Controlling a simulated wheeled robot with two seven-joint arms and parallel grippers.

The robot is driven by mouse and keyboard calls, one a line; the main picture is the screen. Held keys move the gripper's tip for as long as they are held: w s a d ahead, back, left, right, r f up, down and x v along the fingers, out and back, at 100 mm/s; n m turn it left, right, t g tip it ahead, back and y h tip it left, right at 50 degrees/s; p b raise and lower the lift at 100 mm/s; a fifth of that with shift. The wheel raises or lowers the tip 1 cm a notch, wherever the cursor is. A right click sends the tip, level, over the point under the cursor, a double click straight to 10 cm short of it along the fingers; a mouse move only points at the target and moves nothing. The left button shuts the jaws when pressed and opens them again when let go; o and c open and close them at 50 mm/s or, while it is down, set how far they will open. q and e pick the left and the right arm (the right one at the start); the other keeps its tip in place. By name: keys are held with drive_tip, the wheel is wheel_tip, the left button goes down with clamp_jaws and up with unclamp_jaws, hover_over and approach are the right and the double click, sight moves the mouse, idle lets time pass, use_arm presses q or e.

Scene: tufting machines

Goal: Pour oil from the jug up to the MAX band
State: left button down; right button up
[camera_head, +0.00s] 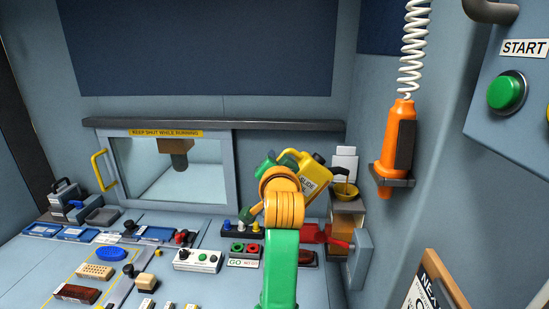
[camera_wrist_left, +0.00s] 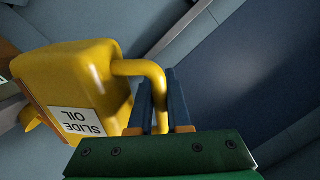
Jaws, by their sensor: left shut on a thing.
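The yellow jug (camera_head: 312,172), labelled SLIDE OIL, is held up and tilted toward the right in the head view. My left gripper (camera_wrist_left: 158,108) is shut on its handle; in the wrist view the jug (camera_wrist_left: 75,80) fills the left side and the handle passes between the blue fingers. In the head view my wrist hides the fingers and part of the jug. A small yellow funnel-like cup (camera_head: 346,190) sits just right of and below the jug, on a brownish block (camera_head: 347,208). A thin dark-golden line shows above the cup, possibly oil. I cannot make out the MAX band.
A red-handled device (camera_head: 338,242) stands below the cup. An orange handset (camera_head: 396,150) hangs at the right on a coiled cord. A windowed guard (camera_head: 170,170) is behind at the left. Small parts and control boxes (camera_head: 198,260) crowd the bench.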

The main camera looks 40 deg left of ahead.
use_arm(q)
wheel_tip(320, 180, up, 8)
drive_tip(key=w+d+m+g+p, duration=0.1)
drive_tip(key=w+d+m+p, duration=0.1)
drive_tip(key=m+p, duration=0.2)
drive_tip(key=shift+w+d+f+m, duration=0.15)
drive_tip(key=shift+w+d+m, duration=0.2)
drive_tip(key=shift+m, duration=0.15)
idle(0.9)
idle(0.7)
drive_tip(key=shift+s, duration=0.15)
idle(5.0)
